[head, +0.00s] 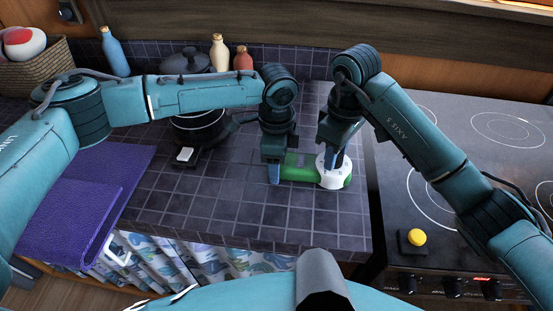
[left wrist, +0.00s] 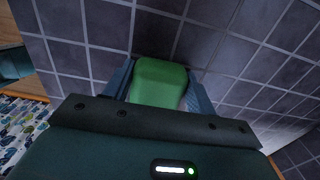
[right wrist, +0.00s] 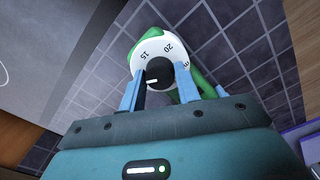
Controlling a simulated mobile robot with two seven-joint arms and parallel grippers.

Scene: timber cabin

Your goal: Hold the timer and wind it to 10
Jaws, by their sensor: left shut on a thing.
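The timer has a green body (head: 299,173) and a white dial (head: 334,180); it lies on the dark tiled counter. My left gripper (head: 282,168) is shut on the green body, which shows between its fingers in the left wrist view (left wrist: 159,82). My right gripper (head: 334,163) is over the dial. In the right wrist view its fingers stand apart on either side of the black knob (right wrist: 159,73), seemingly with small gaps. The numbers 15 and 20 are readable. The knob's white mark points left and down; any number there is hidden by a finger.
A hob (head: 480,128) with a yellow-topped black box (head: 417,238) is at right. A purple cloth (head: 75,205) lies at left. A black pan (head: 200,127), bottles (head: 219,53) and a basket (head: 35,70) stand behind. The counter in front of the timer is clear.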

